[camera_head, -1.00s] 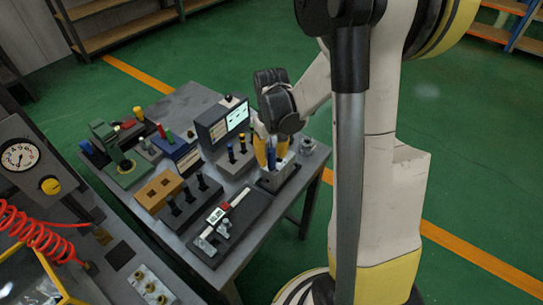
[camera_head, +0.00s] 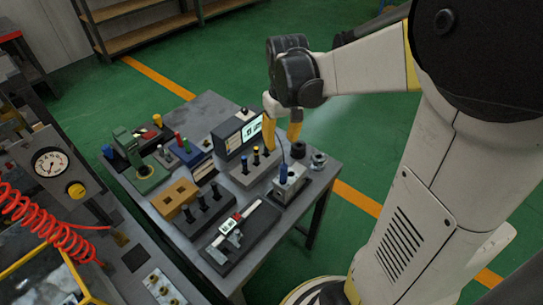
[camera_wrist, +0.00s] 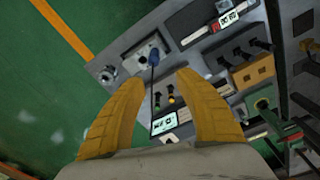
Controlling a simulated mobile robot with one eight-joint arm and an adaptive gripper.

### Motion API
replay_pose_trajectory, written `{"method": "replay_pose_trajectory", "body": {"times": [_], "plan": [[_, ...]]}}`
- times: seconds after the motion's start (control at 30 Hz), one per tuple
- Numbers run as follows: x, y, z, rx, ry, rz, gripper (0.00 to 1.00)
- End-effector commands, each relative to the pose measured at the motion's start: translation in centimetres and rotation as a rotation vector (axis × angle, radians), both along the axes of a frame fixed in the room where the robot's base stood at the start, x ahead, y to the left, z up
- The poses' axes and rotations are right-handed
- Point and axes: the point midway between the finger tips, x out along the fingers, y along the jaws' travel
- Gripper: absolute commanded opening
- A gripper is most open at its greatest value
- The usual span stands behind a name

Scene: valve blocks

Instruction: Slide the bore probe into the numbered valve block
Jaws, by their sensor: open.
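My gripper (camera_head: 282,134) has yellow fingers, open and empty, above and apart from the probe. In the wrist view, the probe (camera_wrist: 153,57) stands at the block (camera_wrist: 145,47) just beyond the open fingers (camera_wrist: 160,78). The cable runs towards the gauge display box (camera_head: 240,133).
A caliper on a dark plate (camera_head: 238,232) lies in front. Free floor lies beyond the table's right edge.

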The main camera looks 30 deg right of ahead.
Motion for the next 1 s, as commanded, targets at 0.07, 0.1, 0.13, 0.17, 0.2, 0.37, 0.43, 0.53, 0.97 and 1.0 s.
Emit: {"method": "replay_pose_trajectory", "body": {"times": [0.07, 0.1, 0.13, 0.17, 0.2, 0.37, 0.43, 0.53, 0.97, 1.0], "plan": [[-1.4, 2.0, 1.7, -0.013, -0.064, 0.01, 0.39], [-2.1, 3.0, 2.6, -0.02, -0.105, 0.014, 0.39], [-2.7, 3.8, 3.2, -0.024, -0.137, 0.017, 0.39], [-3.3, 4.6, 3.7, -0.027, -0.17, 0.019, 0.39], [-4.1, 5.5, 4.4, -0.03, -0.214, 0.023, 0.39], [-7.2, 8.9, 5.9, -0.026, -0.379, 0.035, 0.39], [-8.3, 9.9, 6.2, -0.019, -0.439, 0.038, 0.39], [-9.3, 11.0, 6.3, -0.007, -0.504, 0.041, 0.39], [-10.1, 11.7, 6.3, 0.004, -0.56, 0.043, 0.39], [-10.1, 11.7, 6.2, 0.004, -0.56, 0.043, 0.39]]}}
